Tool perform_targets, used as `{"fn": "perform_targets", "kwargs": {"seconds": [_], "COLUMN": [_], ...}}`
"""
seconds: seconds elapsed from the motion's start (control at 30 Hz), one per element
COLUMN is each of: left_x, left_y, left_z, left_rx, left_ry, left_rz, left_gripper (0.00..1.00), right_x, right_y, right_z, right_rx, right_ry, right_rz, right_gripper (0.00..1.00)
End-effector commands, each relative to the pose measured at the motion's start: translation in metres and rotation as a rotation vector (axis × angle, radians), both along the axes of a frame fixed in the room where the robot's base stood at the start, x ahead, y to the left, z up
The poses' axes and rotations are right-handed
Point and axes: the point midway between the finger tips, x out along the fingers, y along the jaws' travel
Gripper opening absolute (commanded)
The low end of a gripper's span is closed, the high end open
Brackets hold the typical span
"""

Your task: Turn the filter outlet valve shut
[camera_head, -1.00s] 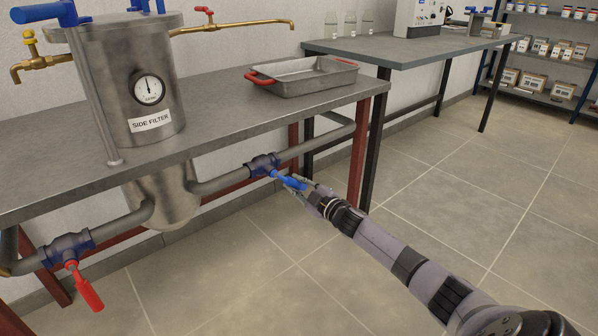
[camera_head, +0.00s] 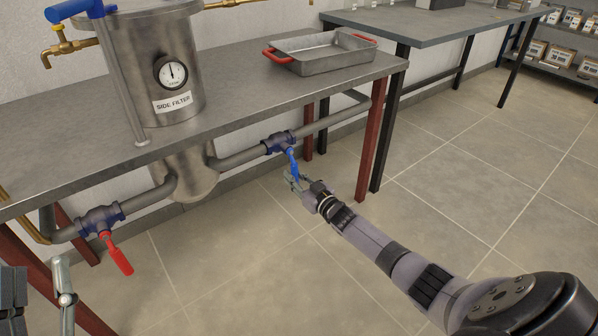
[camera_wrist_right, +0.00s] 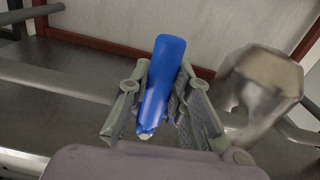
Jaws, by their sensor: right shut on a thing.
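A valve (camera_head: 280,143) with a blue lever handle (camera_head: 293,160) sits on the grey pipe right of the side filter (camera_head: 185,180). Its handle hangs steeply down, across the pipe's line. My right gripper (camera_head: 295,182) is shut on the lower part of this handle. In the right wrist view the blue handle (camera_wrist_right: 163,80) lies between the two finger pads of my right gripper (camera_wrist_right: 165,98). A second valve (camera_head: 101,219) with a red handle (camera_head: 117,256) is on the pipe at left. Part of my left gripper (camera_head: 40,292) shows at the lower left edge; its opening is unclear.
The filter stands through a grey bench (camera_head: 235,100) with red legs (camera_head: 374,140). A metal tray (camera_head: 325,52) with red handles lies on the bench. A second table (camera_head: 430,28) stands behind. The tiled floor at right is free.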

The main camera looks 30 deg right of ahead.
Motion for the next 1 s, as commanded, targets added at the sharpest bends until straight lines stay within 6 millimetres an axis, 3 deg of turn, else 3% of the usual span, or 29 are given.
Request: {"fn": "perform_targets", "kwargs": {"seconds": [0.27, 0.7, 0.73, 1.0], "left_x": [0.01, 0.011, 0.011, 0.011], "left_y": [0.0, 0.0, 0.0, -0.001], "left_z": [-0.017, -0.019, -0.019, -0.019], "left_rx": [0.03, 0.034, 0.034, 0.033], "left_ry": [0.105, 0.117, 0.117, 0.116], "left_rz": [0.006, 0.006, 0.006, 0.006], "left_gripper": [0.4, 0.4, 0.4, 0.4], "right_x": [-0.001, -0.001, -0.001, -0.001], "right_y": [0.006, 0.008, 0.008, 0.007], "right_z": [-0.002, -0.002, -0.002, -0.001], "right_rx": [0.069, 0.08, 0.08, 0.075], "right_ry": [0.009, 0.009, 0.009, 0.007], "right_rz": [0.0, 0.001, 0.001, 0.001], "right_gripper": [0.0, 0.0, 0.21, 0.39]}}
